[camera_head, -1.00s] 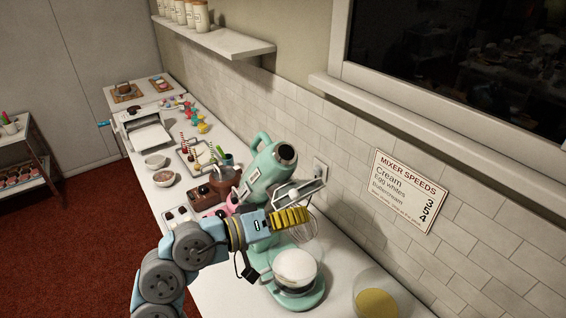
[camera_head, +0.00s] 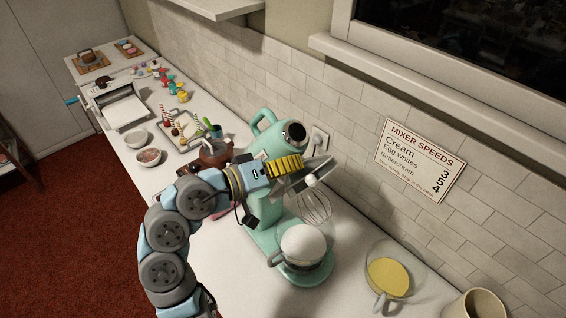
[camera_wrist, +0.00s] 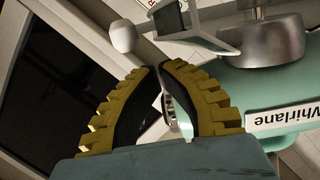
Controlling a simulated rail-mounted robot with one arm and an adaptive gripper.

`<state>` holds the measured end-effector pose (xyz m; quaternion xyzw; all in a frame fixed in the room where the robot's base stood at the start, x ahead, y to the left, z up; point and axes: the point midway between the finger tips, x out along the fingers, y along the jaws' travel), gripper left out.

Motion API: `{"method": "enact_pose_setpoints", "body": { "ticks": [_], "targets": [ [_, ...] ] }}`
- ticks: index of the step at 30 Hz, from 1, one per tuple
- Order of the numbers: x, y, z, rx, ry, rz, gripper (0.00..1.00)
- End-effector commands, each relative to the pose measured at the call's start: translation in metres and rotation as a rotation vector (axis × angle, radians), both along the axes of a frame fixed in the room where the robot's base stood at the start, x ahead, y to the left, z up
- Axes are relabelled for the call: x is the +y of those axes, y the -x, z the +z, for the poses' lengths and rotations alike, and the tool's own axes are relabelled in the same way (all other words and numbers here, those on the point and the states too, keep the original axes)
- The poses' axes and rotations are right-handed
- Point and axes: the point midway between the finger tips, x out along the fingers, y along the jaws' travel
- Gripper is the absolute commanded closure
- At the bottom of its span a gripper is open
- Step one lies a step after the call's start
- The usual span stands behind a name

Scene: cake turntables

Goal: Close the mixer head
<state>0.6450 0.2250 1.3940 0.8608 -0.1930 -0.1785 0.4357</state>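The mint-green mixer stands on the counter with its head (camera_head: 276,142) tilted up and back. The whisk (camera_head: 316,208) hangs from the raised head, above the bowl (camera_head: 302,247) with white contents. My gripper (camera_head: 302,164) has yellow ribbed fingers and is in front of the raised head, overlapping it in the head view; contact cannot be told. In the wrist view the fingertips (camera_wrist: 161,68) come together with nothing visibly held. A white knob (camera_wrist: 123,37) and a grey metal part (camera_wrist: 215,35) lie beyond them. The mixer's nameplate (camera_wrist: 290,118) is at right.
A glass jug (camera_head: 388,277) with yellow contents and a beige pot (camera_head: 474,306) stand right of the mixer. The tiled wall and an outlet (camera_head: 319,140) are close behind it. Bowls (camera_head: 149,157) and a tray of utensils lie to the left.

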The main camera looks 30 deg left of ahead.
Motion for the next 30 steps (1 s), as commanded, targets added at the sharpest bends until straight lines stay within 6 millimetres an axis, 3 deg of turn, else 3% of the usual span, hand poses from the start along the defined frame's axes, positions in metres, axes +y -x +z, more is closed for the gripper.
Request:
{"method": "enact_pose_setpoints", "body": {
  "ticks": [13, 30],
  "targets": [
    [-0.024, -0.043, -0.007, 0.000, 0.001, 0.000, 1.00],
    [-0.027, -0.049, -0.009, 0.000, -0.001, 0.003, 1.00]
  ]
}}
